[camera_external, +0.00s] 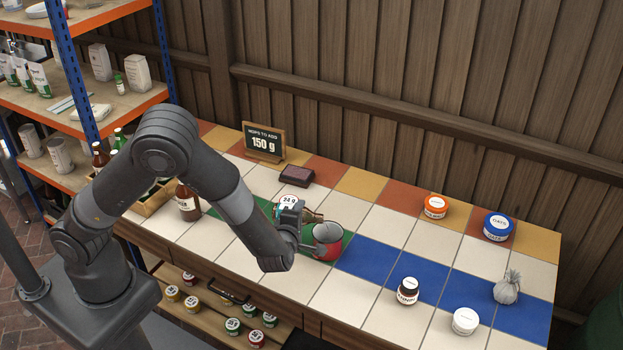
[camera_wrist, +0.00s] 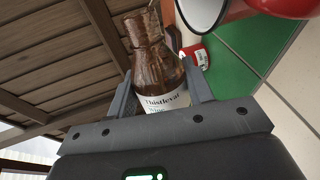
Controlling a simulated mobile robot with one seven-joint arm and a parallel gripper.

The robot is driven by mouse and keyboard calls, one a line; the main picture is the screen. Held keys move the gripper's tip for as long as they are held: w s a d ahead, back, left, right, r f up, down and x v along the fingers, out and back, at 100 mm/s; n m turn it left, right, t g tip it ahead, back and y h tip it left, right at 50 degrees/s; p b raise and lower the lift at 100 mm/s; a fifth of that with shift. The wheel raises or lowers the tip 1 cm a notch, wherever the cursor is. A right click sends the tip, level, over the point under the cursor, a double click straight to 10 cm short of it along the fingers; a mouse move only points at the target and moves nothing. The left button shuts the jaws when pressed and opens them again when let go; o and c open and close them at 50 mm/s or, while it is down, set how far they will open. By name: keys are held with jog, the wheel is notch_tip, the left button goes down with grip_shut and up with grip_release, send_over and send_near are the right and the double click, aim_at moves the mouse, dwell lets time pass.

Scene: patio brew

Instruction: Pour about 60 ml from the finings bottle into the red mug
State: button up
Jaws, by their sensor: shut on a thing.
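My gripper (camera_external: 303,214) is shut on a brown glass bottle (camera_wrist: 148,55) with a white label, of which "Thistleval" is partly readable. In the wrist view the bottle sits between both fingers, its neck toward the top edge. In the external view only a small brown part of it (camera_external: 313,215) shows; it looks strongly tilted, neck toward the right. The red mug (camera_external: 329,250) stands on green tiles just right of my gripper. Its white inside and red wall show at the top of the wrist view (camera_wrist: 272,8). The bottle's neck is close to the mug's rim. No stream is clearly visible.
A sign (camera_external: 264,142) reads "150 g" at the back. A dark block (camera_external: 297,175) lies before it. Another brown bottle (camera_external: 187,205) stands left.

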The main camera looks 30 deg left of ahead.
jog(key=shift+f+m+y, duration=0.15)
jog(key=shift+m+y, duration=0.15)
jog(key=shift+m, duration=0.3)
dwell(2.0)
jog(key=shift+r+n, duration=0.25)
jog(key=shift+n, duration=0.35)
jog(key=shift+a+f+n+h, duration=0.2)
jog(key=shift+f+n+h, duration=0.3)
jog(key=shift+f+n, duration=0.2)
jog(key=shift+s+a+f+n+h, duration=0.2)
jog(key=shift+a+f+n+h, duration=0.2)
jog(key=shift+n, duration=0.2)
jog(key=shift+f+n, duration=0.15)
jog(key=shift+n, duration=0.15)
dwell(0.7)
